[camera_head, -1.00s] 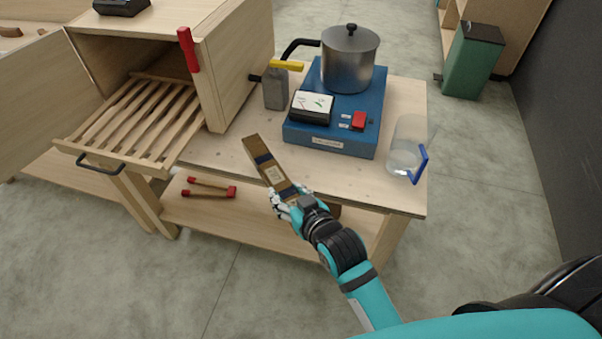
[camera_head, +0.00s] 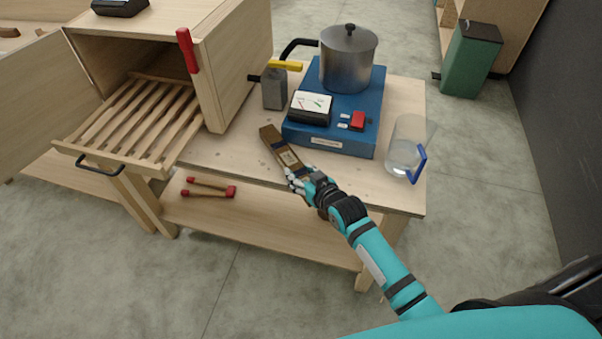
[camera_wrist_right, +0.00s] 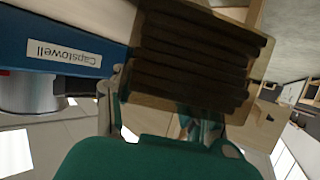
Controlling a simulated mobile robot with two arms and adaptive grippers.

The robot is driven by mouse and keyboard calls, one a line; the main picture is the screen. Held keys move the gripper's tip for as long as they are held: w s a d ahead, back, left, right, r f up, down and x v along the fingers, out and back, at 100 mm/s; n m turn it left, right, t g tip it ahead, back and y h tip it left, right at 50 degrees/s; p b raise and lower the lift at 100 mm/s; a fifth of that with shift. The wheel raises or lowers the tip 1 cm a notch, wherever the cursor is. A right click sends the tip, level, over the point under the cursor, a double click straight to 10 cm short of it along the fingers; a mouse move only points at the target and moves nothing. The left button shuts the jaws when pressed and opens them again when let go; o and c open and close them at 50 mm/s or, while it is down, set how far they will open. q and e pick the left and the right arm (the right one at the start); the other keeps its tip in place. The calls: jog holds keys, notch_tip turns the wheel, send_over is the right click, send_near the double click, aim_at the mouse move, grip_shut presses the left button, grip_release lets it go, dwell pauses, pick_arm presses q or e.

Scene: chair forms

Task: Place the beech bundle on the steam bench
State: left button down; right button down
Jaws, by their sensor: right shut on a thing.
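My left gripper is in neither view.
A blue burner unit (camera_head: 330,140) with a lidded pot (camera_head: 347,60) stands just behind the bundle. A clear jug (camera_head: 404,150) is to the right, a grey can (camera_head: 274,92) behind. The wooden box (camera_head: 235,70) with a slatted rack (camera_head: 130,120) stands left. Bare bench top lies left of the bundle.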

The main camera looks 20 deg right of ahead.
jog(key=shift+r, duration=0.1)
jog(key=c, duration=0.7)
grip_release()
jog(key=shift+f, duration=0.2)
jog(key=shift+r, duration=0.1)
